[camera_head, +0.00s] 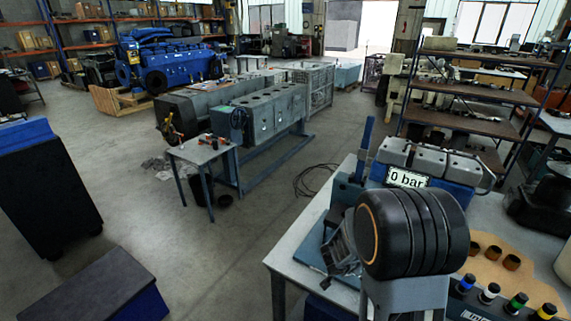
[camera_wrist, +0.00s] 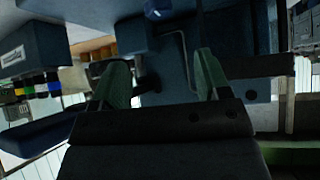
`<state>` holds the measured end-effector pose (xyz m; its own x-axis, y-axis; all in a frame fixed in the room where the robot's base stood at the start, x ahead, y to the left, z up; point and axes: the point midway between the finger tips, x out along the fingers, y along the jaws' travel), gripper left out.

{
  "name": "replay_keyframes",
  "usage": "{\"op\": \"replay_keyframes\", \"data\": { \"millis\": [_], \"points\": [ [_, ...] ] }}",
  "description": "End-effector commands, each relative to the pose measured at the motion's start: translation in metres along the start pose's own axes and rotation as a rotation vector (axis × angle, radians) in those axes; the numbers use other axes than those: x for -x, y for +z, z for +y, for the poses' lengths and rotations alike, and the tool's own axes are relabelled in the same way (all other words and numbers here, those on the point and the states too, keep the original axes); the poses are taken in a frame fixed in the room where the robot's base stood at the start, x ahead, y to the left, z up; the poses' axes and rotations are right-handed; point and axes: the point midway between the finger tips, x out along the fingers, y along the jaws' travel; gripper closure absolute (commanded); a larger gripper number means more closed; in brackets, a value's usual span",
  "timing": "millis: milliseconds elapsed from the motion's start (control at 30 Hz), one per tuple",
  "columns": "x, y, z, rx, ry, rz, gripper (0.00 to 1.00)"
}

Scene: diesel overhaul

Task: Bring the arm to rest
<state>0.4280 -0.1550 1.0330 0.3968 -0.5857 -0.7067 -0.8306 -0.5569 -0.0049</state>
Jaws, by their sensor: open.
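My gripper (camera_wrist: 160,82) shows in the wrist view with its two green-padded fingers spread apart. Nothing is visible held between them. Beyond the fingers is a blue surface with a thin bent metal rod (camera_wrist: 183,55); I cannot tell how far away they are. In the head view, a large black rounded joint of my arm fills the lower right, in front of the workbench (camera_head: 295,262). I cannot make out my fingers clearly in that view.
On the bench are a grey and blue unit with a "0 bar" display (camera_head: 408,178), several brown cups (camera_head: 491,252) and several colour-banded black parts (camera_head: 515,302). A metal shelf rack (camera_head: 470,90) stands behind. The floor (camera_head: 130,200) left of the bench is largely clear.

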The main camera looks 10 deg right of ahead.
Motion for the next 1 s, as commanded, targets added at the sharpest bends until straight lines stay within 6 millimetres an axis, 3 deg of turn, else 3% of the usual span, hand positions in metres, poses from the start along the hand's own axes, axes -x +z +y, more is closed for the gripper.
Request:
{"op": "replay_keyframes", "data": {
  "millis": [133,233,333,433,500,633,800,1000],
  "points": [
    [0.001,0.013,-0.013,-0.042,-0.074,-0.073,0.31],
    [0.009,0.036,-0.036,-0.014,-0.211,-0.203,0.31],
    [0.043,0.052,-0.061,0.067,-0.395,-0.357,0.31],
    [0.096,0.067,-0.069,0.231,-0.541,-0.503,0.31],
    [0.133,0.073,-0.058,0.376,-0.58,-0.579,0.31],
    [0.178,0.073,-0.021,0.606,-0.546,-0.612,0.31],
    [0.21,0.059,0.015,0.774,-0.489,-0.515,0.31],
    [0.232,0.044,0.021,0.804,-0.529,-0.376,0.31]
  ]
}}
